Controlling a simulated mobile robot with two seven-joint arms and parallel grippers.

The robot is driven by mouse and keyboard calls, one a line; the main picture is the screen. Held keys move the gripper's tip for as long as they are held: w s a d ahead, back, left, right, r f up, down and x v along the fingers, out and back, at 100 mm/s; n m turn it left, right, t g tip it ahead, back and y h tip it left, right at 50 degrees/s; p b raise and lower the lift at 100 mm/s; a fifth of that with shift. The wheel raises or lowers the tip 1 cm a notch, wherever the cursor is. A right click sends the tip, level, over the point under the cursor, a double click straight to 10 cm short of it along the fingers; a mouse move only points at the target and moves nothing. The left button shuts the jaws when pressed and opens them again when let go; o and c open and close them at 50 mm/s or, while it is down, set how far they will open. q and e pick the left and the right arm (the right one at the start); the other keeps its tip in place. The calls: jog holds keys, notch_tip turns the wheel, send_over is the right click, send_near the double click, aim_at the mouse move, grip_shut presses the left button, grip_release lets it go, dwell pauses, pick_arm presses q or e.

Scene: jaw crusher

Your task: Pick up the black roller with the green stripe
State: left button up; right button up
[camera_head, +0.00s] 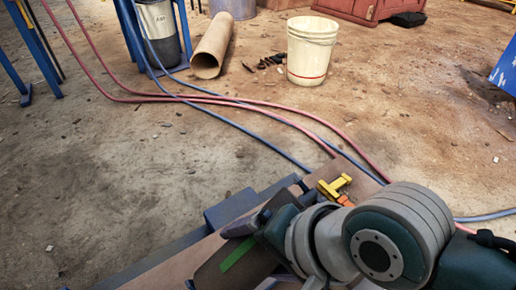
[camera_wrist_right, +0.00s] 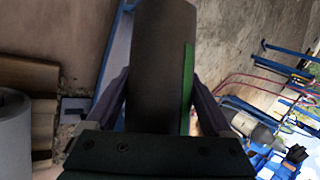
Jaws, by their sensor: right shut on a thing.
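The black roller with the green stripe shows in the head view (camera_head: 212,274) at the bottom, partly hidden by my right arm and cut off by the frame edge. In the right wrist view the roller (camera_wrist_right: 160,40) runs up from the palm between the fingers, with its green stripe along the right side. My right gripper (camera_wrist_right: 160,78) is shut on the roller, one finger on each side. It also shows in the head view (camera_head: 250,222), above the stripe. Whether the roller touches anything below cannot be told. My left gripper is not in view.
A brown bench or beam (camera_head: 160,276) with a blue edge lies under the arm. A yellow clamp-like part (camera_head: 334,187) is close to my wrist. Red and blue hoses (camera_head: 240,102) cross the floor.

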grip_shut()
jog(key=shift+r, duration=0.1)
